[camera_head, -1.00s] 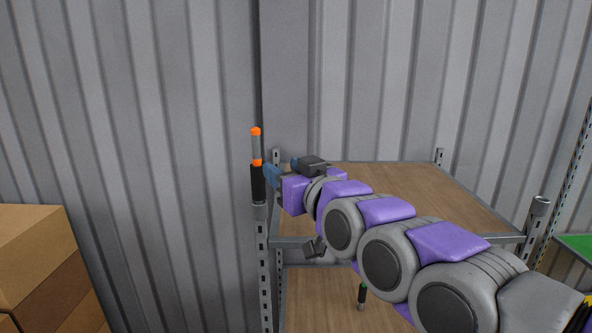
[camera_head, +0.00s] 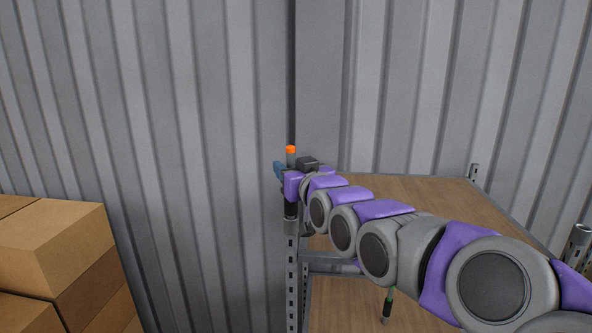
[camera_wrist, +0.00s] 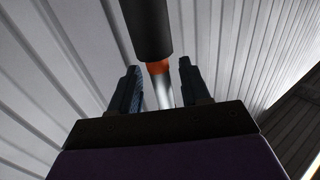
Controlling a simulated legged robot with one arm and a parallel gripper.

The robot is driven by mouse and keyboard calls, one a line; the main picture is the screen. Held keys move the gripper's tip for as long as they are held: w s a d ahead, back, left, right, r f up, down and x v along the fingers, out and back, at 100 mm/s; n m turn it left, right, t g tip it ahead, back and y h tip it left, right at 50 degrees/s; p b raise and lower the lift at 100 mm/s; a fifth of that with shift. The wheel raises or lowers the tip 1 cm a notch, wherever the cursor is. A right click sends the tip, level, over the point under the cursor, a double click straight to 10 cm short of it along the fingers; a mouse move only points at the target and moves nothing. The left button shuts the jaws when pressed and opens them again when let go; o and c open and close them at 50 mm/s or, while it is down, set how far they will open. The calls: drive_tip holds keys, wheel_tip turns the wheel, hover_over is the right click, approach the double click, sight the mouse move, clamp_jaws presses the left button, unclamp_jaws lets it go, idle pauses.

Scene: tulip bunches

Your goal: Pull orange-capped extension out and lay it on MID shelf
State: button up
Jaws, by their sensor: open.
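The orange-capped extension (camera_head: 291,157) stands upright at the shelf rack's near-left corner post, its black lower part (camera_head: 290,210) meeting the post top. My gripper (camera_head: 281,170) is at its grey tube, just below the orange cap. In the wrist view the open fingers (camera_wrist: 161,90) stand on either side of the grey tube, below an orange ring (camera_wrist: 158,67) and the black part (camera_wrist: 148,28). Gaps show beside the tube, so it is not clamped. The upper wooden shelf (camera_head: 430,192) is bare where visible. A lower wooden shelf (camera_head: 345,308) is partly hidden by my arm; I cannot tell which is MID.
A green-and-black upright piece (camera_head: 387,306) is at the lower shelf. Cardboard boxes (camera_head: 50,245) are stacked at the left. A corrugated metal wall (camera_head: 200,120) stands close behind the rack.

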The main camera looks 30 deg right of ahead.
drive_tip(key=shift+w, duration=0.1)
drive_tip(key=shift+c, duration=0.3)
clamp_jaws()
